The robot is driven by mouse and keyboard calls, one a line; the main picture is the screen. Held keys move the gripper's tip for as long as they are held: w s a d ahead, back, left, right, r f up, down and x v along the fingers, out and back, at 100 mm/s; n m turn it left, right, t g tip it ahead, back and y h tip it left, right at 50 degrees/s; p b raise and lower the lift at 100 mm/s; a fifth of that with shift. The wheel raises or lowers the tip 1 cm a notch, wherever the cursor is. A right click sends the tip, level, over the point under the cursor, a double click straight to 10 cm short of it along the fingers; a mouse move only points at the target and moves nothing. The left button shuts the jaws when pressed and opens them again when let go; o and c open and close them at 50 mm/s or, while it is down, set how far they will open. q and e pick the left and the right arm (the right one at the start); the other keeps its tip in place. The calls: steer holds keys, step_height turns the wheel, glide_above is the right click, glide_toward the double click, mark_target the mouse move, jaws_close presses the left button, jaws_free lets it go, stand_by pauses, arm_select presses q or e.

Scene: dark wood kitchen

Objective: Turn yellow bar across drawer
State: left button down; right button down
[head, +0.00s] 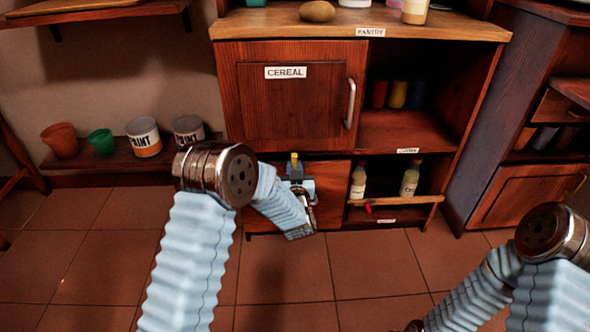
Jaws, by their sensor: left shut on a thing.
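The yellow bar (294,160) shows as a short upright piece at the front of the low drawer (333,172), under the cereal cabinet. My left gripper (297,183) is at the drawer front, right at the bar, and is shut on it. My left wrist and forearm hide the lower part of the drawer and most of the grip. My right arm comes in at the lower right, and its gripper is not clearly visible.
The cereal cabinet door (290,100) is closed above the drawer. An open shelf with two bottles (410,178) lies to the right. Paint cans (144,137) and pots stand on a low shelf at left. The tiled floor in front is clear.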

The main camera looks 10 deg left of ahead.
arm_select(q)
steer(key=shift+f, duration=0.15)
steer(key=c, duration=1)
jaws_free()
steer(key=shift+c, duration=0.2)
steer(key=shift+s, duration=0.1)
steer(key=v, duration=1.3)
steer(key=shift+s+p, duration=0.35)
